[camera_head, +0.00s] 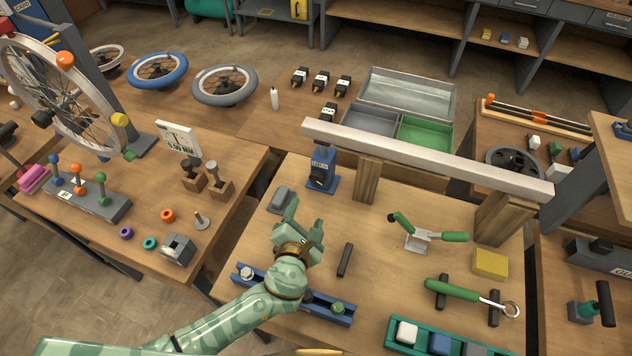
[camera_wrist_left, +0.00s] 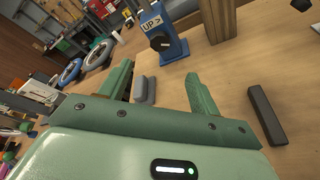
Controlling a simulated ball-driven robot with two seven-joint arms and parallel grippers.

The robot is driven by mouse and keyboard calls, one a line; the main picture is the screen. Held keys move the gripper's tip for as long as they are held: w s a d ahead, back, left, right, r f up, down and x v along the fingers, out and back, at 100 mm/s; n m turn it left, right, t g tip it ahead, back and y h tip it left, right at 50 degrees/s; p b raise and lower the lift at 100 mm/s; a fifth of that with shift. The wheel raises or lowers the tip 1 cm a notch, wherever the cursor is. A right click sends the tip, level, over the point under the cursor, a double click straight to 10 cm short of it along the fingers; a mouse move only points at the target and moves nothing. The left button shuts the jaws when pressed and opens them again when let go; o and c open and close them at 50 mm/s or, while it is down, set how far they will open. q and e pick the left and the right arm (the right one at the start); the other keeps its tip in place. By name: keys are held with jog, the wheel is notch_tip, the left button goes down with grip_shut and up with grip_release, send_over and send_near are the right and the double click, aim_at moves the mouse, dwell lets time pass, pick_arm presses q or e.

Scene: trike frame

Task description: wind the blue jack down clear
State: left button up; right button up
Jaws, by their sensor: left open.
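The blue jack (camera_head: 322,172) stands upright on the workbench, below the left part of the pale frame tube (camera_head: 430,158). I cannot tell whether its top touches the tube. In the left wrist view the jack (camera_wrist_left: 172,38) shows an "UP >" label and a black knob (camera_wrist_left: 159,41) on its near face. My left gripper (camera_head: 305,216) is open and empty, in front of the jack and apart from it. Its two green fingers (camera_wrist_left: 162,84) point towards the jack in the wrist view. My right gripper is out of view.
Wooden blocks (camera_head: 366,180) stand under the tube. A grey block (camera_head: 280,200) lies left of my gripper, and a dark bar (camera_head: 345,260) right of it. A blue rail fixture (camera_head: 325,308) lies below my forearm. A green-handled clamp (camera_head: 425,236) stands to the right.

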aim_at(317, 180)
pick_arm(q)
jog(key=b+x, duration=0.2)
jog(key=x, duration=0.4)
jog(key=b+x, duration=0.3)
jog(key=x, duration=0.4)
jog(key=shift+w+f, duration=0.1)
jog(key=shift+f, duration=0.2)
jog(key=shift+w+b, duration=0.3)
jog(key=shift+b, duration=0.05)
jog(key=shift+w, duration=0.2)
jog(key=shift+r, duration=0.1)
jog(key=c, duration=1)
